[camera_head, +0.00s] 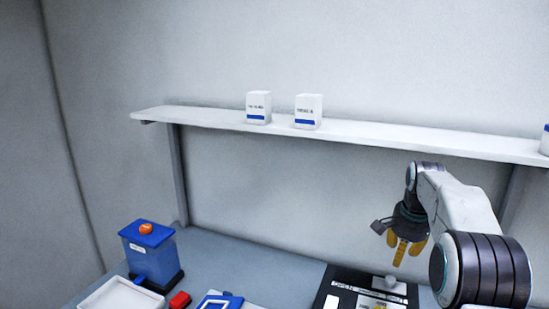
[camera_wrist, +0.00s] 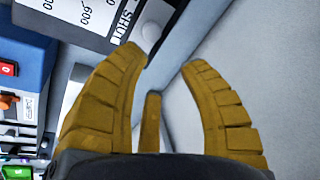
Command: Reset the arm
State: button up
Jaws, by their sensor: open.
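My gripper (camera_head: 407,246) hangs from my white and black arm at the right of the head view, with its yellow fingers pointing down. In the wrist view my gripper (camera_wrist: 168,68) shows its yellow fingers spread apart, with nothing between them. It is above the bench, near a black panel (camera_head: 340,285) with white labels and a pale knob (camera_head: 391,282). The panel (camera_wrist: 100,30) and its round knob (camera_wrist: 152,35) also show at the top of the wrist view, beyond the fingertips. The fingers look apart from the panel.
Bench (camera_head: 250,262) behind is clear.

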jog(key=s+f+n, duration=0.1)
jog(key=f, duration=0.1)
jog(key=s+f+n+g, duration=0.1)
jog(key=s+f+n, duration=0.1)
jog(key=s+a+f+n, duration=0.1)
jog(key=f+n, duration=0.1)
jog(key=f, duration=0.1)
jog(key=shift+s+a+g, duration=0.1)
jog(key=shift+s+g, duration=0.2)
jog(key=s, duration=0.1)
jog(key=s+a+f+n, duration=0.1)
jog(key=s, duration=0.1)
jog(key=s+n, duration=0.1)
jog(key=shift+s+a+f+g+y, duration=0.15)
jog(key=shift+f+g+y, duration=0.05)
jog(key=shift+g+y, duration=0.1)
jog(key=s+a+r+n+t, duration=0.1)
jog(key=s+a+r+n, duration=0.1)
jog(key=s, duration=0.6)
jog(key=s+a+r+n+t, duration=0.1)
jog(key=s+a+r+n, duration=0.1)
jog(key=s+a, duration=0.3)
jog(key=s+a+r+n+t, duration=0.2)
jog(key=s+a+r, duration=0.1)
jog(key=s, duration=0.9)
jog(key=shift+a+r, duration=0.35)
jog(key=shift+a, duration=0.35)
